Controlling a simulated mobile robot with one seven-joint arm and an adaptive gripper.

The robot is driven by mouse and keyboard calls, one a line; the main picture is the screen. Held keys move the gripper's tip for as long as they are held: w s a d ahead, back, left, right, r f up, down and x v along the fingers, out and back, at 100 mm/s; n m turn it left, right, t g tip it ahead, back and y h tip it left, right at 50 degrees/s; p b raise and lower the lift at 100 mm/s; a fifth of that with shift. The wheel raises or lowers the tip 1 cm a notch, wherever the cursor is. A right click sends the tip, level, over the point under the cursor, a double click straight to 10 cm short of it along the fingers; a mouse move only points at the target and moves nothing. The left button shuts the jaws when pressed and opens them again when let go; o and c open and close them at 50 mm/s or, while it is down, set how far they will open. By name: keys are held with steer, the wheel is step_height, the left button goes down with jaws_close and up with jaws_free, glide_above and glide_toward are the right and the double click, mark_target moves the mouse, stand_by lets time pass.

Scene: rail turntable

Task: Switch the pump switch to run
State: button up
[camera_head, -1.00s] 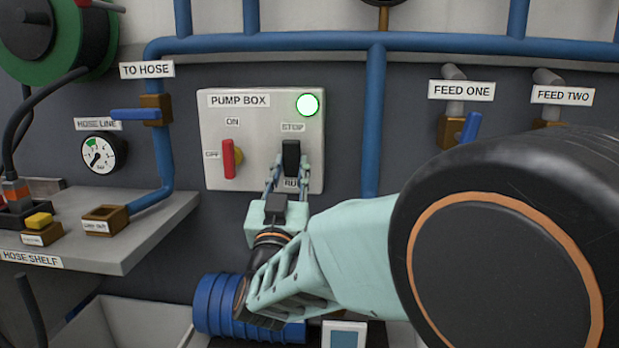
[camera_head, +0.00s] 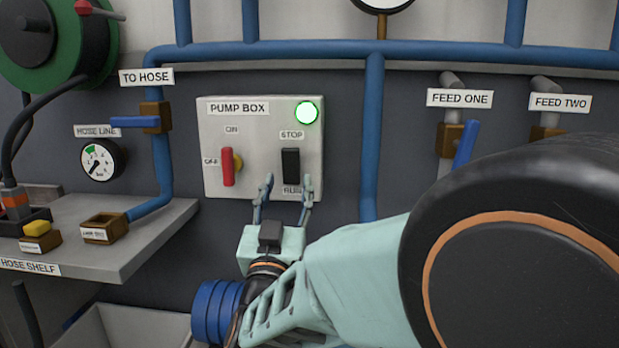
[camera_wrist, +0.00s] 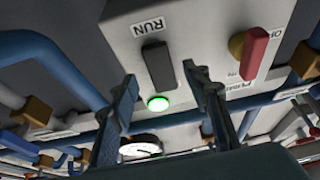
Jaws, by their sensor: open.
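The pump box (camera_head: 262,185) is a pale panel on the dark wall. Its black pump switch (camera_head: 291,166) stands between a STOP label above and a RUN label below; it also shows in the wrist view (camera_wrist: 158,66). Which end of the rocker is pressed in, I cannot tell. The green lamp (camera_head: 306,112) at the panel's top right is lit. My gripper (camera_head: 287,182) is open and empty, its fingers spread just below the switch near the RUN label. In the wrist view the fingers stand apart with the switch beyond them.
A red ON/OFF knob (camera_head: 228,166) sits left of the switch on the same panel. Blue pipes (camera_head: 372,140) run above and right of the box. The hose shelf (camera_head: 150,225) juts out at left. Feed valves with a blue handle (camera_head: 466,145) are at right.

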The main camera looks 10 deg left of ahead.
steer(key=v, duration=0.8)
steer(key=shift+s, duration=0.2)
